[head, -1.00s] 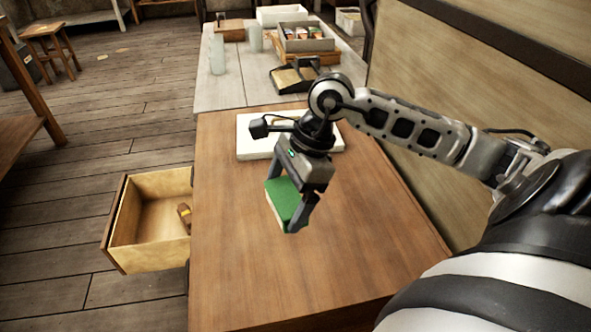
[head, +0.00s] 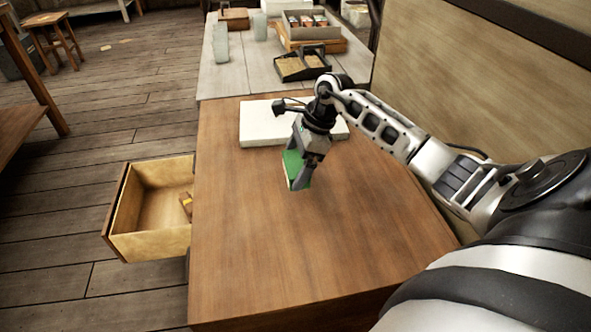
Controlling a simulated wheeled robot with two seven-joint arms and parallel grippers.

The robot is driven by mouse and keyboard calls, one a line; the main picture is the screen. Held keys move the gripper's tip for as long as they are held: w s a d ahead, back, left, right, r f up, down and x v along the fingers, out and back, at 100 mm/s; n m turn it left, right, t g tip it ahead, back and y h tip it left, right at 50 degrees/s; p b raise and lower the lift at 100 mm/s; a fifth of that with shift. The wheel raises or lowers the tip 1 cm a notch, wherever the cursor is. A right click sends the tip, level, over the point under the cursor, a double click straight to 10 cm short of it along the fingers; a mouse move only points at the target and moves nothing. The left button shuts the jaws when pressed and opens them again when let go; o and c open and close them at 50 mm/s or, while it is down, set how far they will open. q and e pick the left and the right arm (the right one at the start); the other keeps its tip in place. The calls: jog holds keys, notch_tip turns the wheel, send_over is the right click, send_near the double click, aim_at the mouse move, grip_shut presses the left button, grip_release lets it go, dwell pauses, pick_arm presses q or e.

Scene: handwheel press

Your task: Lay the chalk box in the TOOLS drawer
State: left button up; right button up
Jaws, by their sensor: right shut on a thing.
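A green box with a pale side, which I take for the chalk box (head: 293,166), is held in my right gripper (head: 297,180). The gripper is shut on it and points down over the wooden desk top (head: 250,225). I cannot tell whether the box touches the desk. An open wooden drawer (head: 150,243) sticks out from the left side of the desk. A small brown and yellow thing (head: 186,205) lies inside it near the desk. No label shows on the drawer. My left gripper is not in view.
A white slab or box (head: 262,130) lies on the desk behind the right gripper. Behind it, a grey table (head: 240,85) holds a dark tray (head: 302,67), glass jars and a crate (head: 318,45). A wall stands at the right. The front of the desk is clear.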

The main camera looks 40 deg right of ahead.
aim_at(295, 173)
jog(key=shift+w+d+f, duration=0.2)
jog(key=shift+w+f, duration=0.1)
jog(key=shift+f, duration=0.15)
jog(key=shift+f+b, duration=0.3)
jog(key=shift+f, duration=1.25)
jog(key=shift+f, duration=0.15)
jog(key=o, duration=0.8)
